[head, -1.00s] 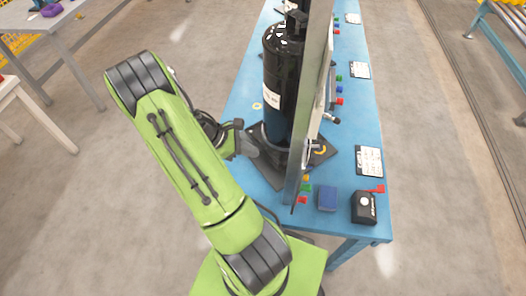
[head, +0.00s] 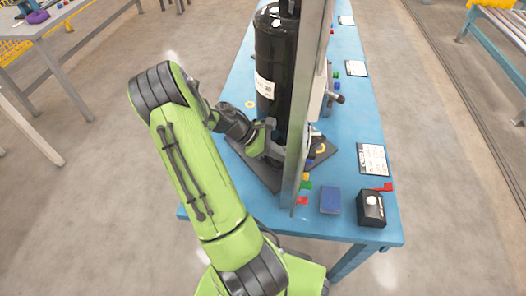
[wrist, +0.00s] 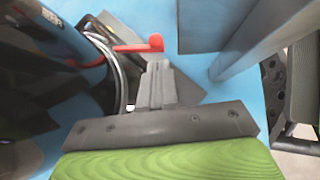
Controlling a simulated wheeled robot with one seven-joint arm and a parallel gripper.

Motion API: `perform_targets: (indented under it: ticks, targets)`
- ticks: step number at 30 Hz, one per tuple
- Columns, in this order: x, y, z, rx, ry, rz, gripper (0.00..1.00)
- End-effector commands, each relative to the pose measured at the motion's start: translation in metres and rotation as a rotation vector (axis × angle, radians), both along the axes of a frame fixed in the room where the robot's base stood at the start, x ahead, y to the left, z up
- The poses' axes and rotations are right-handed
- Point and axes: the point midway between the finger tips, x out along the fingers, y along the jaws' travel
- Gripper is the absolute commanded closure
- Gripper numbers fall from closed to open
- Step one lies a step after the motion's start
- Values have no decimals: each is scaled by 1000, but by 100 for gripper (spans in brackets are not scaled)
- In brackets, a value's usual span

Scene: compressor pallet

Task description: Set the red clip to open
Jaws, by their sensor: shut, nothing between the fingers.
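In the wrist view a red clip (wrist: 140,47), an elongated lever with a rounded end, lies just beyond my fingertips beside the black compressor (wrist: 50,95). My gripper (wrist: 157,68) is shut and empty, its tips pointing toward the clip with a small gap apparent. I cannot tell whether they touch. In the head view my gripper (head: 274,150) is low beside the black compressor (head: 276,65), close to the tall grey panel (head: 305,100). I cannot make out this clip in the head view.
The compressor stands on a dark pallet (head: 262,172) on the blue table (head: 350,115). Cables (wrist: 112,60) curve beside the clip. A blue box (head: 330,200), a black box with a red flag (head: 371,208) and small coloured blocks sit near the table's front edge.

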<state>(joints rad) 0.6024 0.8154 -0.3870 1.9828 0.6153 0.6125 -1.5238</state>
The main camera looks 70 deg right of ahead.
Motion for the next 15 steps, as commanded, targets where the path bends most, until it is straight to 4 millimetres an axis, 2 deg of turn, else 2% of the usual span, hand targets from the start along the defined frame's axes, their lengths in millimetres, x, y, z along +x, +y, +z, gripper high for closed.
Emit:
perform_targets:
  ticks: [5,15]
  targets:
    - [-14,-4,0,0,-1,0,100]
    - [-16,-4,1,1,1,0,100]
